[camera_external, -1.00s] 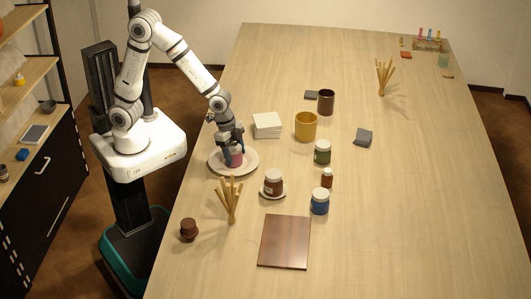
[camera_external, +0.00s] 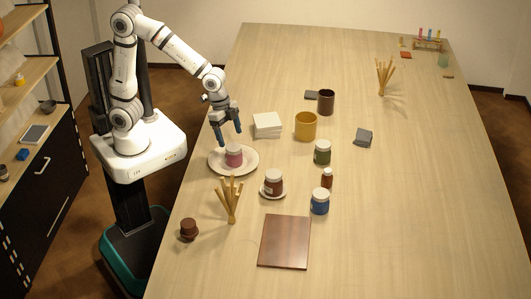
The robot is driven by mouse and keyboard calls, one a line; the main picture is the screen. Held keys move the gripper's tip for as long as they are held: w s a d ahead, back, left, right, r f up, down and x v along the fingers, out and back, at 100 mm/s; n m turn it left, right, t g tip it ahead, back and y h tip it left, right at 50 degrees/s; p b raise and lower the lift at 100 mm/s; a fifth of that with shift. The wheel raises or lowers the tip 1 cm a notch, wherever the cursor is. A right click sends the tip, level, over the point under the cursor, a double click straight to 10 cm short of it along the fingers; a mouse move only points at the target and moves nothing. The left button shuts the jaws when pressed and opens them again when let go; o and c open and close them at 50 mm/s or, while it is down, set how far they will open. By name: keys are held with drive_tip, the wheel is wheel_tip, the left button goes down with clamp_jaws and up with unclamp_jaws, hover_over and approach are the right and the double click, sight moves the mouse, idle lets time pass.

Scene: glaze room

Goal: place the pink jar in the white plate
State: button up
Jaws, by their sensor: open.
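The plate's rim shows all around the jar. My gripper (camera_external: 230,140) is open and empty, with its fingers pointing down. It is above and slightly behind the jar, apart from it.
A stack of white tiles (camera_external: 267,125) lies right of my gripper. A brown jar (camera_external: 273,182) on a small saucer and a holder of wooden sticks (camera_external: 230,203) stand in front of the plate. A yellow pot (camera_external: 306,126) and green jar (camera_external: 322,152) are further right. The table's right side is largely clear.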

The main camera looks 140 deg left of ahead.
drive_tip(key=shift+v, duration=2.15)
drive_tip(key=s+d+m, duration=0.1)
drive_tip(key=s+d, duration=0.2)
drive_tip(key=d, duration=0.5)
drive_tip(key=s+d+m, duration=0.1)
drive_tip(key=s+d, duration=0.3)
drive_tip(key=d, duration=0.3)
drive_tip(key=s+d+r+m+h, duration=0.1)
drive_tip(key=s+d, duration=0.2)
drive_tip(key=d, duration=0.5)
drive_tip(key=shift+s+d, duration=0.35)
drive_tip(key=shift+s, duration=0.05)
